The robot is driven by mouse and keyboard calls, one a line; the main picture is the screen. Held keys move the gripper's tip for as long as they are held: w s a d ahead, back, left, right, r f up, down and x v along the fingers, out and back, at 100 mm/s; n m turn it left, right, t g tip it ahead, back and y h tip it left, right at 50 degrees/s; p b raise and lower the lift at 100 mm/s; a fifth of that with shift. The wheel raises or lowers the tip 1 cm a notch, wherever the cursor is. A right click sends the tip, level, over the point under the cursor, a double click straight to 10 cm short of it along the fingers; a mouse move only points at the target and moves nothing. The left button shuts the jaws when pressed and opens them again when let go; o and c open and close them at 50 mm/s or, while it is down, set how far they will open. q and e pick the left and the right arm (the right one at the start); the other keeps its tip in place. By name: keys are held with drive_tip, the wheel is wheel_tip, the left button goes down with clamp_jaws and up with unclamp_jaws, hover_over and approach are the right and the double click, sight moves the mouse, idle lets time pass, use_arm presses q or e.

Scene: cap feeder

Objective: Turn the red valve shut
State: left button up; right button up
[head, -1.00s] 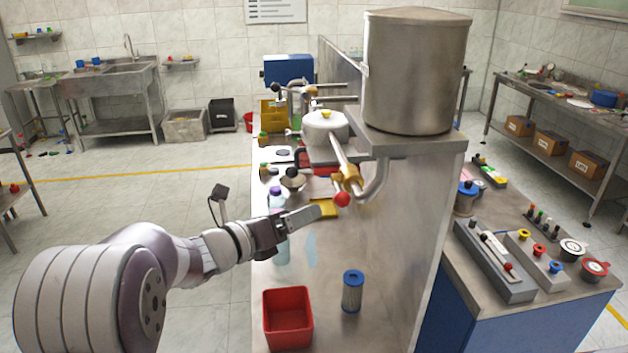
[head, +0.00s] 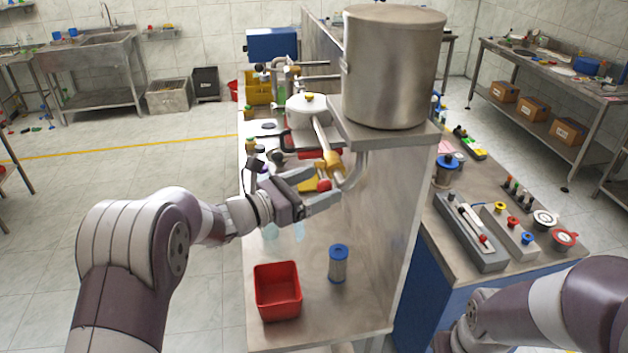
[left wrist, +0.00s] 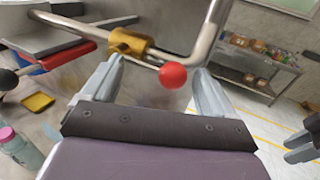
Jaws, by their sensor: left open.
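The valve's red ball knob (head: 324,185) sits at the end of a lever below the steel tank. The brass valve body (head: 331,163) is on the pipe just above it. My left gripper (head: 312,188) is open, its fingers on either side of the knob. In the left wrist view the red knob (left wrist: 173,75) shows between the two spread fingertips (left wrist: 160,75), with the brass body (left wrist: 128,42) to its left. I cannot tell whether a finger touches the knob. My right arm enters at the lower right. Grey prongs at the wrist view's right edge may be its gripper.
The steel tank (head: 392,68) stands on a shelf above the valve. On the bench below are a red bin (head: 278,291) and a blue-capped filter cartridge (head: 338,264). A yellow tray (left wrist: 38,101) lies beyond the gripper. A vertical steel panel (head: 375,235) rises on the right.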

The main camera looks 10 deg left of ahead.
use_arm(q)
drive_tip(key=shift+a, duration=0.1)
drive_tip(key=c, duration=1)
drive_tip(key=shift+s, duration=0.1)
drive_tip(key=c, duration=0.5)
drive_tip(key=shift+s+r, duration=0.15)
clamp_jaws()
